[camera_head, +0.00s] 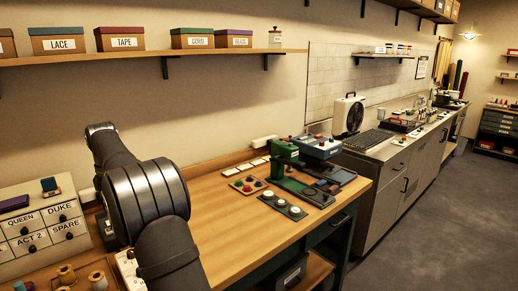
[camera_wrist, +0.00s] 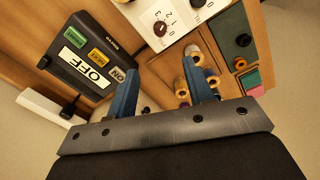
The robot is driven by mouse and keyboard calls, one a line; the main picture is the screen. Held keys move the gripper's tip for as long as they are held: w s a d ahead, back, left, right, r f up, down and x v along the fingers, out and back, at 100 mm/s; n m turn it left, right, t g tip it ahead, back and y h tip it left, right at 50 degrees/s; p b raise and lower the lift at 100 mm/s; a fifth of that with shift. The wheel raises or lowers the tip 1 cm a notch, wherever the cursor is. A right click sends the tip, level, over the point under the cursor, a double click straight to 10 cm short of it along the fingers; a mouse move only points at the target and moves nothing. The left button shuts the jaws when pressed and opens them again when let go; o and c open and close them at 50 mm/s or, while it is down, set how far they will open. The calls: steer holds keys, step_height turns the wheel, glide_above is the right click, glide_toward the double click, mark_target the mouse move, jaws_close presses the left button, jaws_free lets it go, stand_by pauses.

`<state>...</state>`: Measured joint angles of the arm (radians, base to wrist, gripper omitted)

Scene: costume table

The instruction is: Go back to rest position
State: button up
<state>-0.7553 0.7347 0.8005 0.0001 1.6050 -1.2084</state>
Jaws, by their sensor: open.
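My gripper (camera_wrist: 161,72) shows in the wrist view, with its two blue fingers spread apart and nothing between the fingertips. Beyond the fingers lie a wooden surface and several thread spools (camera_wrist: 211,80), partly hidden by the right finger. In the camera_head view my dark arm rises at the left over the wooden table (camera_head: 225,228). My gripper cannot be made out there.
The wrist view shows a black switch box (camera_wrist: 88,60) labelled OFF and ON, and a white dial panel (camera_wrist: 165,22). A drawer cabinet (camera_head: 35,222) stands left of my arm. A green press (camera_head: 284,160) and button trays (camera_head: 283,204) occupy the table's right part.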

step_height(320, 180, down, 16)
steer(key=shift+f, duration=0.2)
steer(key=shift+r, duration=0.1)
stand_by(0.4)
step_height(320, 180, up, 18)
step_height(320, 180, down, 18)
steer(key=shift+f, duration=0.1)
steer(key=m, duration=0.3)
steer(key=shift+m, duration=0.4)
steer(key=m, duration=1.3)
